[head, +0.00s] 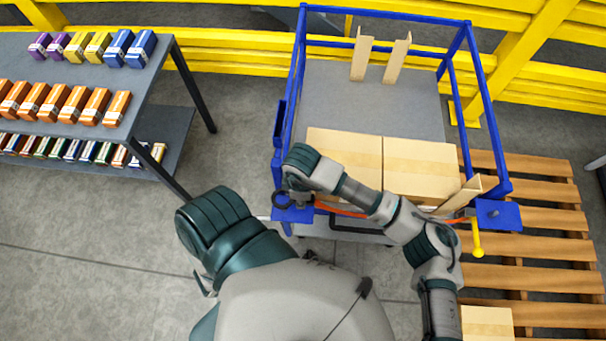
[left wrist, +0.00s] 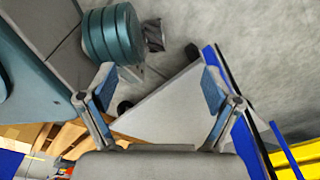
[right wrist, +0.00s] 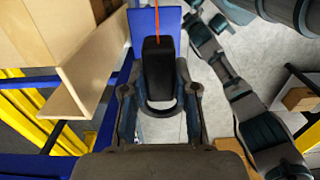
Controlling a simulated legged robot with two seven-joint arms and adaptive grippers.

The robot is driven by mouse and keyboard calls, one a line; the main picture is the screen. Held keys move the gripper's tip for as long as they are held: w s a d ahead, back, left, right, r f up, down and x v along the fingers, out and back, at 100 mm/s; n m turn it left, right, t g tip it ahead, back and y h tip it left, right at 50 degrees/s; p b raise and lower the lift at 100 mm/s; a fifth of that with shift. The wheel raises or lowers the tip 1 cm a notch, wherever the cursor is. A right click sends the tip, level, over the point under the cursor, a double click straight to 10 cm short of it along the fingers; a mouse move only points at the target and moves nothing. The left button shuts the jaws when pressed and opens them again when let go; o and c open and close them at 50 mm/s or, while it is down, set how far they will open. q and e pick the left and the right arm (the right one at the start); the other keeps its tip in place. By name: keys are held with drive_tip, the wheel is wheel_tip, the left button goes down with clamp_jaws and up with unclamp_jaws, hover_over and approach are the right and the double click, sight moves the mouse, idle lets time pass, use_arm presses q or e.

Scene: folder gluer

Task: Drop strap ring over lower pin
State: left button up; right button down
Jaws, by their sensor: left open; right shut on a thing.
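My right gripper (head: 297,196) is at the cart's front left corner, its fingers partly hidden under my wrist. In the right wrist view, my right gripper (right wrist: 160,90) is shut on the black strap end (right wrist: 158,62). The orange strap (head: 347,211) runs along the cart's front to the right corner. A blue plate (right wrist: 145,22) lies close to the strap end. I cannot make out the lower pin. My left gripper (left wrist: 158,85) is open and empty.
The blue-framed cart (head: 291,130) holds large cartons (head: 425,160). A yellow handle (head: 478,240) hangs at its front right corner. A wooden pallet (head: 545,220) lies to the right. A shelf rack (head: 170,75) with small boxes stands left; floor between it and the cart is clear.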

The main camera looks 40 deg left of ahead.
drive_tip(key=shift+d+f+b, duration=0.65)
drive_tip(key=shift+d+f, duration=0.2)
drive_tip(key=shift+f, duration=0.15)
drive_tip(key=shift+a+f+b, duration=0.15)
drive_tip(key=shift+f+b, duration=0.15)
drive_tip(key=shift+f, duration=0.15)
drive_tip(key=shift+a+f+b, duration=0.45)
drive_tip(key=shift+a+f, duration=0.1)
drive_tip(key=shift+f, duration=0.25)
drive_tip(key=shift+d+f, duration=0.1)
drive_tip(key=shift+f, duration=0.25)
use_arm(q)
drive_tip(key=w+d+r, duration=0.2)
drive_tip(key=w+r, duration=0.3)
drive_tip(key=w, duration=0.2)
drive_tip(key=shift+w+d, duration=0.2)
drive_tip(key=shift+w, duration=0.05)
use_arm(e)
drive_tip(key=shift+d, duration=0.5)
use_arm(q)
drive_tip(key=shift+r, duration=0.1)
use_arm(e)
drive_tip(key=shift+a, duration=0.1)
